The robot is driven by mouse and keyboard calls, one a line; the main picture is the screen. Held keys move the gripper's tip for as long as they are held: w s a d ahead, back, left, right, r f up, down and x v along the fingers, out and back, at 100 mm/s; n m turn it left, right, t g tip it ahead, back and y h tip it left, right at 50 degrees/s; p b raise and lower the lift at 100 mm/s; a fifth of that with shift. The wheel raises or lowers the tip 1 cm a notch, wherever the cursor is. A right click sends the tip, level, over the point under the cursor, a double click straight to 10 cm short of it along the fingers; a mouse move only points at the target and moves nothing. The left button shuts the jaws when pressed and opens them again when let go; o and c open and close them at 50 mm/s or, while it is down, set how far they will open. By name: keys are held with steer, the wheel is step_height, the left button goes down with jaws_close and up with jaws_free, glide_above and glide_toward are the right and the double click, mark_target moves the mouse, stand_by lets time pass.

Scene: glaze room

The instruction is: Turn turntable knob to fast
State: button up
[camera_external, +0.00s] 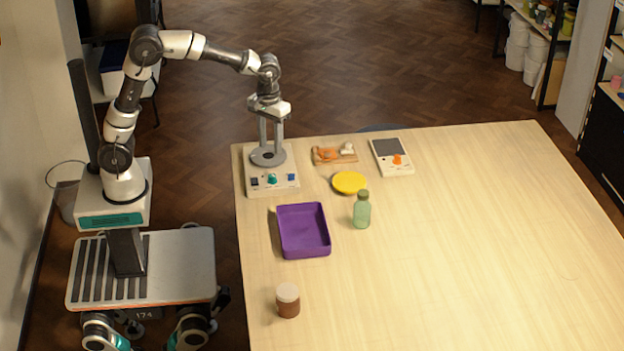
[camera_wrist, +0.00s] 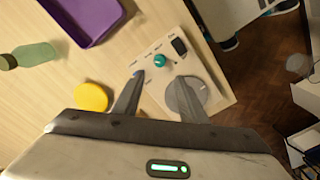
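The turntable (camera_external: 287,163) is a pale box with a grey disc (camera_wrist: 178,93) on top, near the table's far left corner. Its teal knob (camera_external: 272,179) is on the control strip at the front, between a dark switch and small blue and dark parts; it also shows in the wrist view (camera_wrist: 160,60). The labels around it are too small to read, so its setting cannot be told. My gripper (camera_external: 270,148) points down over the disc, fingers apart and empty. In the wrist view the knob is just beyond the fingertips (camera_wrist: 160,80), apart from them.
A second pale device (camera_external: 392,168) with a dark panel and orange knob stands to the right. Between are a small wooden board (camera_external: 325,161) and a yellow disc (camera_external: 349,183). A purple tray (camera_external: 303,231), green bottle (camera_external: 361,210) and brown jar (camera_external: 288,302) stand nearer. The table's right side is clear.

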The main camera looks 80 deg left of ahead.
mark_target(272, 175)
step_height(272, 175, down, 11)
steer(key=shift+f+b, duration=0.2)
steer(key=shift+b, duration=0.25)
jaws_close()
